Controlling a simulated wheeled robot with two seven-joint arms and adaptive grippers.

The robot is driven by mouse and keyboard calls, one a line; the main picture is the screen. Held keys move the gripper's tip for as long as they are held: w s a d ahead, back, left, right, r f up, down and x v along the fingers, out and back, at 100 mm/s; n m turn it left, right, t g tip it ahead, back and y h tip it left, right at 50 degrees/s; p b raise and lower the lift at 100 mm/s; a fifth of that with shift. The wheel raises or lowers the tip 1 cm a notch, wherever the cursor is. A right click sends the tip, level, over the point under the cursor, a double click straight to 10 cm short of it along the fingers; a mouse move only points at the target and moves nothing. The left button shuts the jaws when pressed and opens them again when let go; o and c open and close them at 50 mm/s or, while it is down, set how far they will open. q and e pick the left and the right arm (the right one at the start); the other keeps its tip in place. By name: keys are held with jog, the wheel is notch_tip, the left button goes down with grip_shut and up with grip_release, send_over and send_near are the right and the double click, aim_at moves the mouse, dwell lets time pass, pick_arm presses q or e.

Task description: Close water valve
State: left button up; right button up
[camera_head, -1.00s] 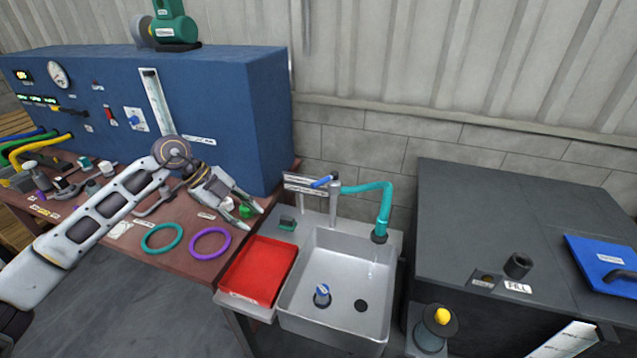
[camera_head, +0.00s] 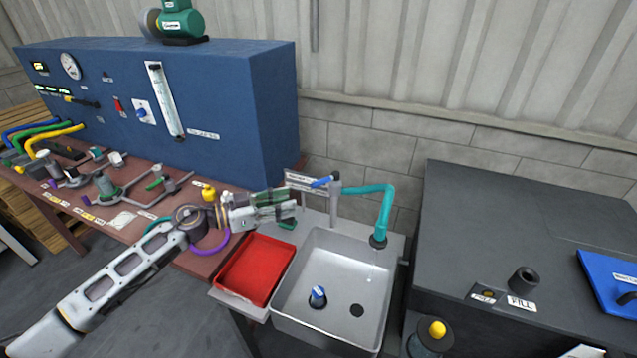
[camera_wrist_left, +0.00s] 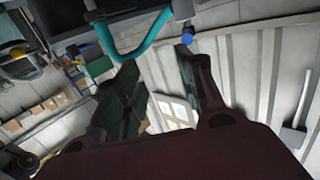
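The blue lever handle (camera_head: 321,181) of the water valve sits at the top of the grey faucet post (camera_head: 335,205). A teal spout (camera_head: 383,208) runs right from the post and bends down over the sink (camera_head: 335,275). A faint thin stream shows below its nozzle. My left gripper (camera_head: 289,205) is left of the post, apart from the lever. In the left wrist view its two fingers (camera_wrist_left: 157,65) stand apart with nothing between them. The blue handle (camera_wrist_left: 187,36) and the teal spout (camera_wrist_left: 143,50) show beyond the fingertips there. My right gripper is not in view.
A red tray (camera_head: 254,270) stands left of the sink. A purple ring (camera_head: 212,247) lies partly hidden by my left arm on the brown bench. A blue cabinet (camera_head: 230,110) stands behind. A dark tank (camera_head: 500,230) stands right of the sink.

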aim_at(332, 178)
pick_arm(q)
jog(key=shift+w+a+f+n+t+y, duration=0.15)
jog(key=shift+w+a+f+n+t, duration=0.15)
jog(key=shift+n+t, duration=0.4)
jog(key=shift+w+a+f+n+t+y, duration=0.1)
jog(key=shift+w+a+f+n+t, duration=0.25)
jog(key=shift+n, duration=0.6)
jog(key=shift+w+a+f+n+t+y, duration=0.15)
jog(key=shift+w+n+t, duration=0.25)
jog(key=shift+n+t, duration=0.35)
jog(key=shift+x, duration=6.85)
jog(key=shift+f, duration=0.1)
grip_shut()
